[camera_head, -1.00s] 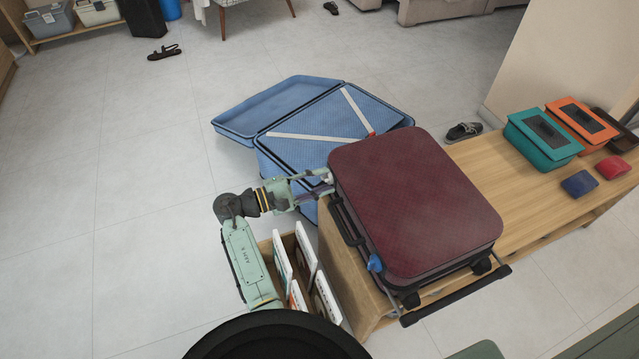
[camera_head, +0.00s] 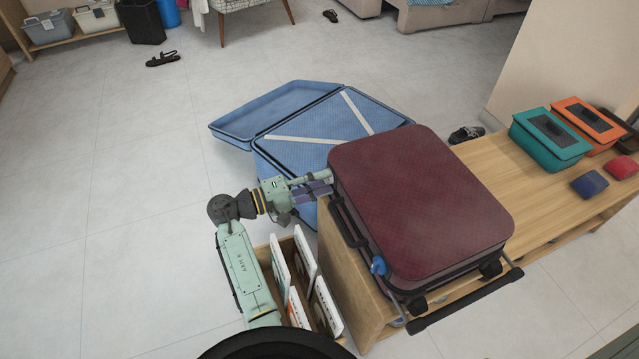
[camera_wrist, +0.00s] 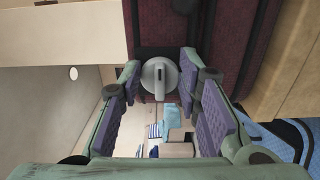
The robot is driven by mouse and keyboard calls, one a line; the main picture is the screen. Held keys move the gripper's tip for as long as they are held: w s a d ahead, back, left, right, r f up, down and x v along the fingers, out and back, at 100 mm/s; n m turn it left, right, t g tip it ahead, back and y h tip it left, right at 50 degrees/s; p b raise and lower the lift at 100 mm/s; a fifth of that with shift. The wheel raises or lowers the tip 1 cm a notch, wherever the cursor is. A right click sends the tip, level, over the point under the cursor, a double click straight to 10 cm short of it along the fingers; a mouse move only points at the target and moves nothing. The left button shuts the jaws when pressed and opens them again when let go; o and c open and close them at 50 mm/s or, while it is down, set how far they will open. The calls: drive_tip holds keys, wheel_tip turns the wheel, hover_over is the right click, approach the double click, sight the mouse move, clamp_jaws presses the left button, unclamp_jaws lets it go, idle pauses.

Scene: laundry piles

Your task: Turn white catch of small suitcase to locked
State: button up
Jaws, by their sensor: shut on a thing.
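The small maroon suitcase (camera_head: 415,200) lies flat on a wooden bench, with its handle side facing left. My gripper (camera_head: 326,182) reaches in from the left to the far end of that side. In the wrist view the white catch (camera_wrist: 159,76), a round pale knob with a raised grip bar, sits on the suitcase wall between my fingertips (camera_wrist: 161,82). My gripper is shut on the catch. The bar looks upright in the wrist view. In the head view the gripper hides the catch. A blue catch (camera_head: 379,265) shows at the near end of the same side.
An open blue suitcase (camera_head: 320,120) lies on the floor behind the gripper. A box with several white items (camera_head: 303,255) stands below my arm. Teal (camera_head: 551,138) and orange (camera_head: 585,122) boxes are on the bench at right.

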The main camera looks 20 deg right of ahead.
idle(0.4)
drive_tip(key=o, duration=1)
drive_tip(key=shift+o, duration=0.2)
drive_tip(key=a, duration=1.2)
drive_tip(key=shift+s, duration=0.25)
